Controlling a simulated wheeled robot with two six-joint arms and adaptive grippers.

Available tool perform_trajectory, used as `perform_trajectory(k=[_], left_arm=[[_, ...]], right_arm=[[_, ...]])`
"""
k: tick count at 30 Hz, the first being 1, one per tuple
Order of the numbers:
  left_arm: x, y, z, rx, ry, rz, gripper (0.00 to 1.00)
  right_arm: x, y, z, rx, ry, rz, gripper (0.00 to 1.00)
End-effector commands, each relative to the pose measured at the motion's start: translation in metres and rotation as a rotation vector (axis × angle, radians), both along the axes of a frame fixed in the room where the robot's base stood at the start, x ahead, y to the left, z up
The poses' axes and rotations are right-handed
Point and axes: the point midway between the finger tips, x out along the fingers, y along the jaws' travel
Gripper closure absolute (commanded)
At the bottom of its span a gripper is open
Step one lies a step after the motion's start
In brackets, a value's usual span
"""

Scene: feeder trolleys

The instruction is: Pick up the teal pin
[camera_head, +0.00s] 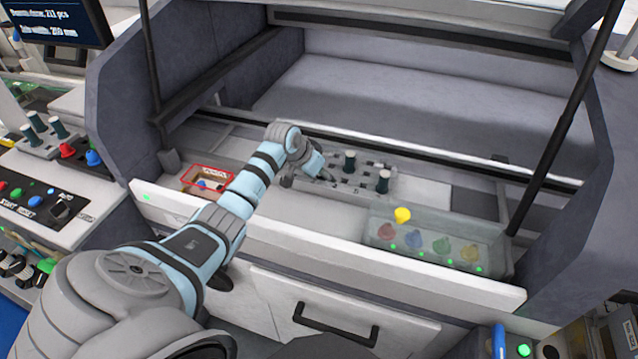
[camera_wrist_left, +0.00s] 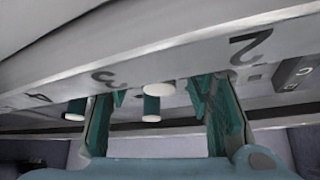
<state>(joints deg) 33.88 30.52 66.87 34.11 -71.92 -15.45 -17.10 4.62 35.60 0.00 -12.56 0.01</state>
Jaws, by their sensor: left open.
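Dark teal pins with pale tops stand upright on a grey numbered plate (camera_head: 345,190) in the trolley's drawer. One pin (camera_head: 349,161) is just right of my left gripper (camera_head: 322,177), and another pin (camera_head: 383,181) is nearer the front right. In the left wrist view, my left gripper (camera_wrist_left: 160,112) is open, with its fingers spread. One teal pin (camera_wrist_left: 152,106) shows between the fingers, apart from both, and another pin (camera_wrist_left: 75,108) is outside the left finger. A pale pin top (camera_wrist_left: 159,89) also shows between the fingers. Depth between fingers and pins is hard to tell.
A clear bin (camera_head: 495,262) with several coloured knobs stands right of the plate; a yellow knob (camera_head: 402,215) shows at its top left. A red-framed tray (camera_head: 218,172) is on the left. Dark struts (camera_head: 565,120) flank the opening.

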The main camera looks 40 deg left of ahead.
Motion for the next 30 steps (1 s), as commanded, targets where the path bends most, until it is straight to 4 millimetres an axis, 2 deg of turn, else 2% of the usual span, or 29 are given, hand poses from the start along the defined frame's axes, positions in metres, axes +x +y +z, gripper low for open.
perform_trajectory(k=[5, 12, 14, 23, 26, 30], left_arm=[[0.001, 0.0, 0.001, 0.0, -0.002, -0.001, 0.55], [0.0, 0.0, 0.001, 0.0, -0.002, 0.0, 0.94], [0.0, 0.0, 0.001, 0.0, -0.002, 0.0, 1.0], [0.0, 0.001, 0.004, 0.001, -0.002, 0.001, 1.0], [0.001, 0.001, 0.012, 0.001, -0.005, 0.0, 1.0], [0.001, 0.0, 0.037, 0.001, -0.006, 0.0, 1.0]], right_arm=[[0.0, 0.0, 0.001, 0.0, 0.001, 0.0, 1.0], [-0.001, 0.0, 0.001, 0.0, 0.003, 0.0, 1.0], [-0.002, 0.0, 0.001, 0.0, 0.003, 0.0, 1.0], [-0.002, 0.0, 0.001, 0.0, 0.004, 0.0, 1.0], [-0.002, 0.0, 0.003, 0.0, 0.004, 0.0, 1.0], [-0.002, 0.001, 0.009, 0.001, 0.004, 0.0, 1.0]])
